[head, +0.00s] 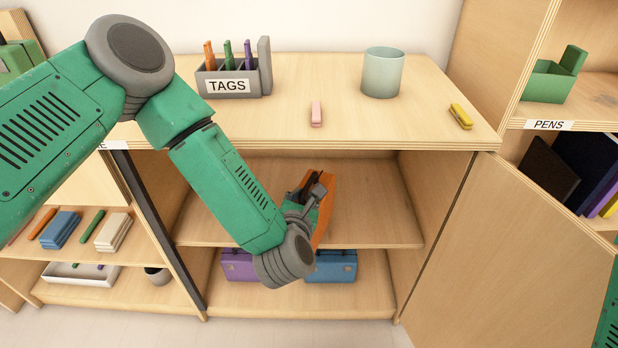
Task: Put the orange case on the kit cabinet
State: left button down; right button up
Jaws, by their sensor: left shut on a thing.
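The orange case (327,212) is in front of or inside the open middle cabinet, at the height of its upper compartment. My left gripper (314,190) is shut on the orange case, which looks tilted. The gripper and wrist hide part of the case, and I cannot tell whether it touches the shelf. The middle cabinet (420,130) has a wide wooden top, and no label naming it as the kit cabinet is readable. My right gripper is out of view; only a bit of my right arm shows at the lower right edge.
On the cabinet top stand a grey TAGS holder (235,80), a pale green cup (382,72), a pink block (316,113) and a yellow item (460,116). A purple case (238,265) and a blue case (333,266) sit below. The open door (510,250) extends right.

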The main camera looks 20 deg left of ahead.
aim_at(307, 178)
pick_arm(q)
jog(key=w, duration=0.3)
jog(key=w+a+b, duration=0.1)
jog(key=w, duration=0.3)
jog(key=w+a+b, duration=0.1)
jog(key=w, duration=0.3)
jog(key=shift+w+a, duration=0.15)
jog(key=shift+a, duration=0.05)
jog(key=shift+w, duration=0.4)
notch_tip(307, 178, down, 4)
jog(key=shift+r+b, duration=0.15)
jog(key=shift+b, duration=0.85)
jog(key=shift+r, duration=0.1)
jog(key=c, duration=1.5)
grip_release()
jog(key=shift+c, duration=0.2)
